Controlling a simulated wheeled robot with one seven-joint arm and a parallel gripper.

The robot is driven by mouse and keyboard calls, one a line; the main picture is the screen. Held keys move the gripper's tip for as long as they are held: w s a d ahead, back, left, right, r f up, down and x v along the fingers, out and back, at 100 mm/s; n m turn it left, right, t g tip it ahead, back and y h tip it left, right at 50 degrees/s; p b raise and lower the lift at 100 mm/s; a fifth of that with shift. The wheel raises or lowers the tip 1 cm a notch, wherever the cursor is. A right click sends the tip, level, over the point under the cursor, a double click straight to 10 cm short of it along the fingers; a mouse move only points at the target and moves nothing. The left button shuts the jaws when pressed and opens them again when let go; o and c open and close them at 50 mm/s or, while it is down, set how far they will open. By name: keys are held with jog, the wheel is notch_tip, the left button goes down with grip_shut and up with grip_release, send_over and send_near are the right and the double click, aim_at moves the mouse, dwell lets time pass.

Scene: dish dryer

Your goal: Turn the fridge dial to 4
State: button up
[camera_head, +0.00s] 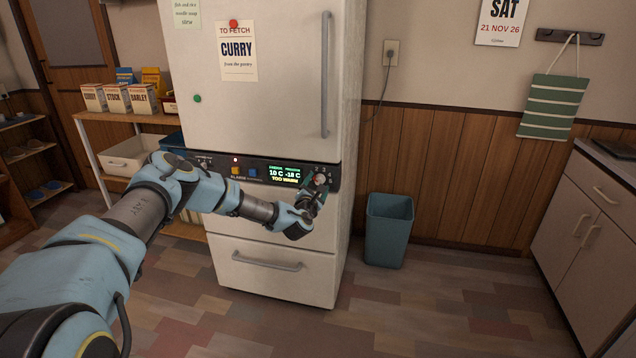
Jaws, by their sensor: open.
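A white fridge (255,90) stands in front of me. A dark control strip crosses its front, with a lit display (285,174) reading 10 C, -18 C and "TOO WARM". The fridge dial (320,179) is at the right end of the strip; only a small part of it shows, and its number setting is too small and covered to read. My gripper (316,186) is open at the dial, reaching up from below. I cannot tell whether its fingers are around the dial or touching it.
Yellow and blue buttons (244,171) sit left of the display. Below are drawers with a handle (267,261). A blue bin (388,229) stands right of the fridge, a shelf with boxes (130,98) to the left, and a cabinet (592,235) far right. The floor in front is clear.

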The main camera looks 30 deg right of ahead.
jog(key=shift+w+d, duration=0.3)
jog(key=shift+w, duration=0.05)
grip_shut()
dwell(0.5)
